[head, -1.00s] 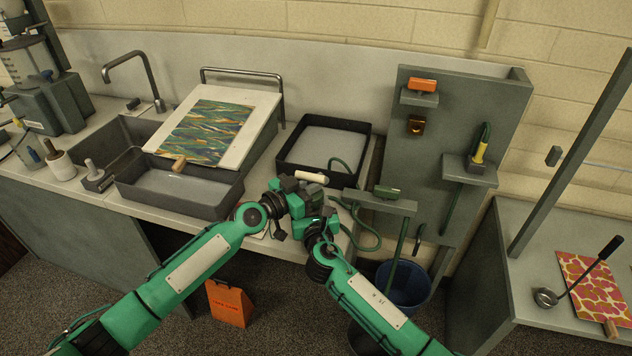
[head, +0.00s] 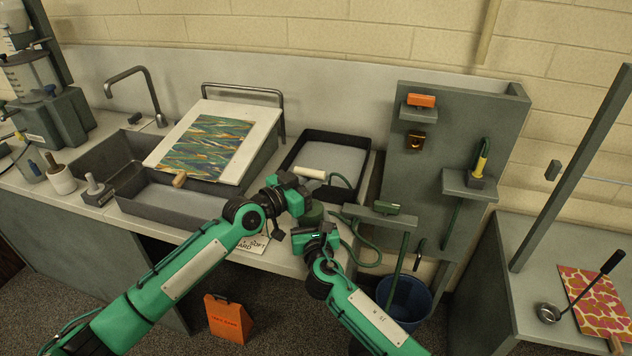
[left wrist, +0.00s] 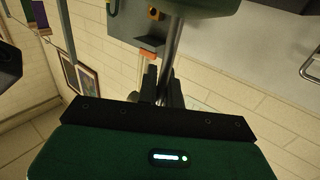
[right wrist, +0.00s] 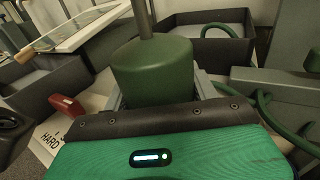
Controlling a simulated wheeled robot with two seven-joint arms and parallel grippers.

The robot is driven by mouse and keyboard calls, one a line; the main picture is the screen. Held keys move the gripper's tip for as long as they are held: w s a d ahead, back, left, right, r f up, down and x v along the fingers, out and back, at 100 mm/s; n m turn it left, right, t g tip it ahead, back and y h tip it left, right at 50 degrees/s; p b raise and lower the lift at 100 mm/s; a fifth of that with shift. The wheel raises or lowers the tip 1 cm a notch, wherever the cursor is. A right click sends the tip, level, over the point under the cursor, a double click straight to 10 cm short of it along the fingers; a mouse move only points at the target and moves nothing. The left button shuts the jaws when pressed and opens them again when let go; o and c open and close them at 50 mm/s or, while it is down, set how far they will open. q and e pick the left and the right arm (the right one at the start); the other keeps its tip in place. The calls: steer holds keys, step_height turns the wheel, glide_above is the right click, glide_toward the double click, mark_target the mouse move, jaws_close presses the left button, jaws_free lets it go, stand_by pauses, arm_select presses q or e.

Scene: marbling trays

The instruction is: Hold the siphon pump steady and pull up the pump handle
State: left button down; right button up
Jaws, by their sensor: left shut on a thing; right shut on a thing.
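The siphon pump has a dark green body (head: 313,212), large in the right wrist view (right wrist: 152,72). A metal rod (right wrist: 143,18) rises from its top; it also shows in the left wrist view (left wrist: 173,45). The pale pump handle (head: 310,173) lies crosswise above the body. My left gripper (head: 298,184) is shut on the handle; its exact grip is partly hidden. My right gripper (head: 314,228) is shut around the lower pump body, with a finger on each side.
A green hose (head: 362,250) loops beside the pump. A black-rimmed tray (head: 284,165) stands behind, and a grey tray (head: 150,208) to the left. A lettered card (head: 252,243) lies by my arms. A blue bucket (head: 407,300) stands below on the right.

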arm_select(q)
steer(key=c, duration=1.5)
jaws_free()
steer(key=shift+a, duration=0.1)
steer(key=v, duration=1.2)
arm_select(e)
steer(key=o, duration=1.1)
steer(key=shift+o, duration=0.2)
